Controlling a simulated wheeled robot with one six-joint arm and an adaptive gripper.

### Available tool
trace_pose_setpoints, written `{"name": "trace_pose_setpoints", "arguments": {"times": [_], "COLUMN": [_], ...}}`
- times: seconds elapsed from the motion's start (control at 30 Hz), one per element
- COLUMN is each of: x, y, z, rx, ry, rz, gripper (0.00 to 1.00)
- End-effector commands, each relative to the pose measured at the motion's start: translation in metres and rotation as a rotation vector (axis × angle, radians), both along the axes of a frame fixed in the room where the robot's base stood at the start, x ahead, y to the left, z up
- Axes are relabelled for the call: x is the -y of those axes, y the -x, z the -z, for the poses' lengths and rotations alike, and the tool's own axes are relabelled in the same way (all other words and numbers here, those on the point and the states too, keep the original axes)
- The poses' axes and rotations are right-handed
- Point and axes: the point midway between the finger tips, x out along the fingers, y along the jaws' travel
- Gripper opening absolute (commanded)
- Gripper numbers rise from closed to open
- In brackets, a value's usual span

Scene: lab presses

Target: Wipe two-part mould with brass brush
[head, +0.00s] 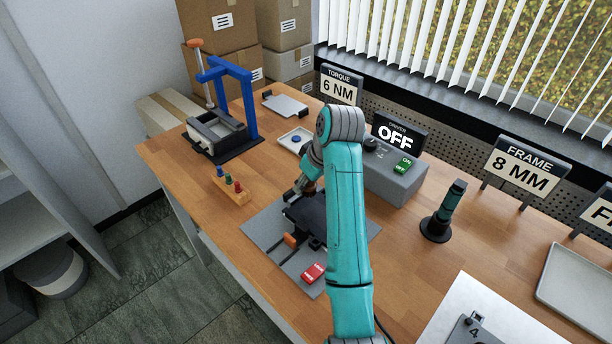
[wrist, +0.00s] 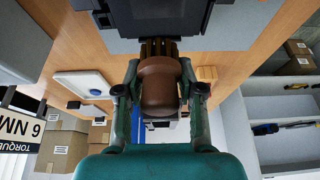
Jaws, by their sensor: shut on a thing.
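My gripper (wrist: 160,92) is shut on the brass brush (wrist: 158,78), its fingers on both sides of the brown handle. The brush's yellowish bristles point at a dark block (wrist: 155,18) in the wrist view and seem to meet its edge; I cannot tell contact for sure. In the head view the dark block (head: 306,216), which looks like the two-part mould, sits on a grey mat (head: 262,232) with an orange knob at its near side. My gripper (head: 304,186) is just behind the block there, and my arm hides part of both.
A blue-framed press (head: 247,100) stands at the back left. A wooden rack with coloured pegs (head: 231,186), a white tray with a blue disc (head: 296,140), a driver box reading OFF (head: 394,172) and a black-based holder (head: 436,228) surround the mat. A red tag (head: 313,272) lies on the mat.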

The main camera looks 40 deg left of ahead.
Motion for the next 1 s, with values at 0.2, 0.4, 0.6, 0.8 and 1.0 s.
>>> {"name": "trace_pose_setpoints", "arguments": {"times": [0.2, 0.4, 0.6, 0.8, 1.0], "x": [-0.002, -0.003, -0.003, -0.003, -0.003], "y": [-0.004, -0.006, -0.005, -0.005, -0.005], "z": [-0.020, -0.026, -0.026, -0.026, -0.026], "rx": [0.001, 0.000, 0.000, 0.000, 0.000], "ry": [-0.001, 0.000, 0.000, 0.000, 0.000], "rz": [0.004, 0.005, 0.005, 0.005, 0.005], "gripper": [0.05, 0.05, 0.05, 0.05, 0.05]}}
